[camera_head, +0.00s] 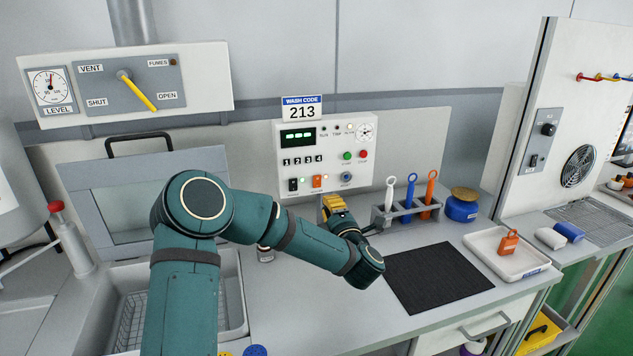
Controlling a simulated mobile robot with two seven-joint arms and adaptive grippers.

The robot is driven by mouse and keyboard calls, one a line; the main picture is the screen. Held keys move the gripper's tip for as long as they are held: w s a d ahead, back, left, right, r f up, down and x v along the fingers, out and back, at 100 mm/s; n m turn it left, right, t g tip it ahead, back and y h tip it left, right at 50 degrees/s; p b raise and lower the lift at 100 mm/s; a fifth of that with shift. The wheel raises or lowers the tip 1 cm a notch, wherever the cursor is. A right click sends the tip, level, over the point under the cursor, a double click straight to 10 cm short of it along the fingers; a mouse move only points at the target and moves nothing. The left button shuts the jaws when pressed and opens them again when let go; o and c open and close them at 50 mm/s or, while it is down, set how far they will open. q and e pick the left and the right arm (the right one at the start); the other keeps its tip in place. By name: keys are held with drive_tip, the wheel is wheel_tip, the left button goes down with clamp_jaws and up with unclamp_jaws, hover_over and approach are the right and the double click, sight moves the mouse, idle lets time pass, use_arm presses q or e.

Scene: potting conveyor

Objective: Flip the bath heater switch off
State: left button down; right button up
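The white control panel (368,155) stands at the back of the bench with a lit green display (298,136). Along its lower edge are a black switch (293,185), an orange switch (317,181) with a lit lamp above it, and a blue knob (346,177). Their labels are too small to read, so I cannot tell which is the bath heater switch. My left gripper (331,203), partly hidden by my wrist, is just below the orange switch, in front of the panel. Contact cannot be seen, nor whether its fingers are open. My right gripper is out of view.
Right of my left gripper stand a rack (405,213) of coloured tools and a blue tub (462,208). A black mat (437,277) lies clear on the bench. A white tray (506,262) holds an orange tag (509,242). A sink basin (238,300) is at left.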

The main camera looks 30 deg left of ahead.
sight(314, 177)
use_arm(q)
drive_tip(key=b+x, duration=0.1)
drive_tip(key=x, duration=1.1)
